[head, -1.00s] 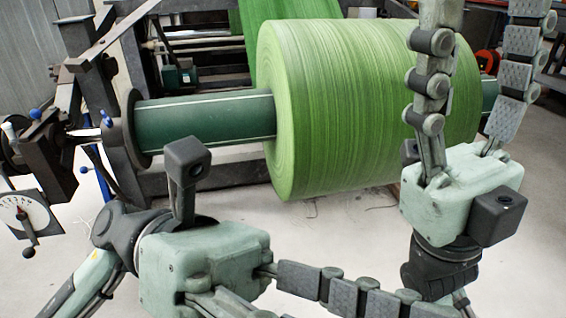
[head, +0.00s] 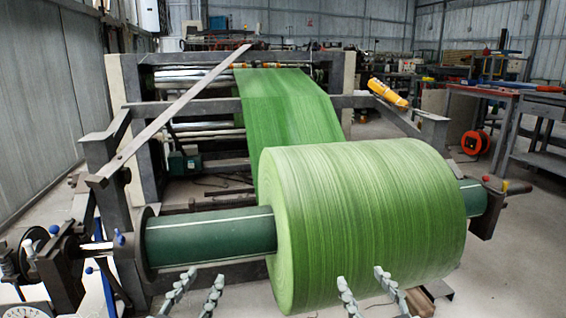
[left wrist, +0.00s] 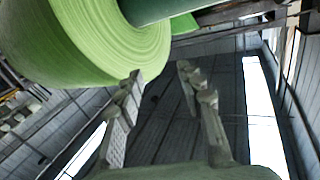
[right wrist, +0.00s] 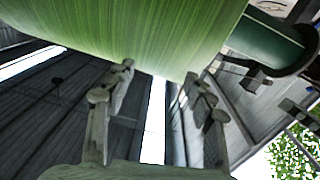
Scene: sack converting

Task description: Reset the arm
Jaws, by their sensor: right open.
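My left gripper (head: 199,284) shows only its fingertips at the bottom edge of the head view, below the dark green core. Its fingers stand apart and empty in the left wrist view (left wrist: 160,88). My right gripper (head: 364,280) shows its fingertips in front of the lower part of the green roll. In the right wrist view (right wrist: 158,82) its fingers are open with nothing between them. Both grippers point upward in the head view, side by side. The hands and arms below the fingers are out of the head view.
A large green roll (head: 365,220) on a dark green core (head: 210,236) lies across a metal stand. A green web (head: 290,105) runs back from it into the machine. A bench (head: 545,97) and an orange reel (head: 475,142) stand at the right. Grey floor (head: 510,270) is clear at front right.

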